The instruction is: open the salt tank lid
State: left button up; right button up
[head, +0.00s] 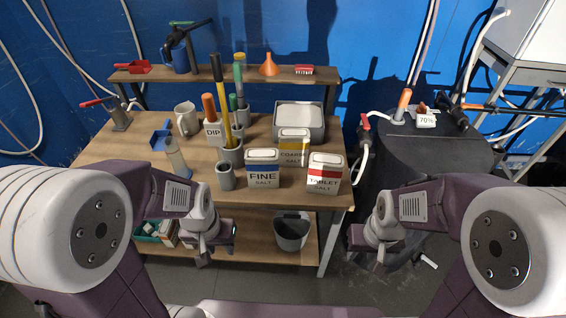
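The dark salt tank (421,166) stands on the right, beside the workbench. Its top looks flat and closed. An orange-handled item (403,103) and a "70%" label (426,121) are on or just behind its top; I cannot tell which parts belong to the lid. My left gripper (222,248) hangs low in front of the workbench, away from the tank. My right gripper (368,240) is low at the tank's front left, below its top, with no clear contact. The fingers of both are small and partly hidden by my own arms, so their opening is unclear.
The wooden workbench (120,152) holds FINE (263,172), COARSE (293,150) and TABLET (325,176) salt containers. A red-handled tap with a white hose (363,140) hangs between bench and tank. A grey bucket (291,232) sits on the lower shelf. A white cabinet (535,45) stands at the back right.

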aim_at(412, 158)
jog(key=l+z, duration=0.1)
jog(key=z, duration=1.4)
jog(key=i+l+u, duration=0.15)
jog(key=u, duration=0.3)
jog(key=l+u, duration=0.3)
jog(key=u, duration=0.15)
jog(key=i+l+u, duration=0.1)
jog(key=l+u, duration=0.2)
jog(key=u, duration=0.15)
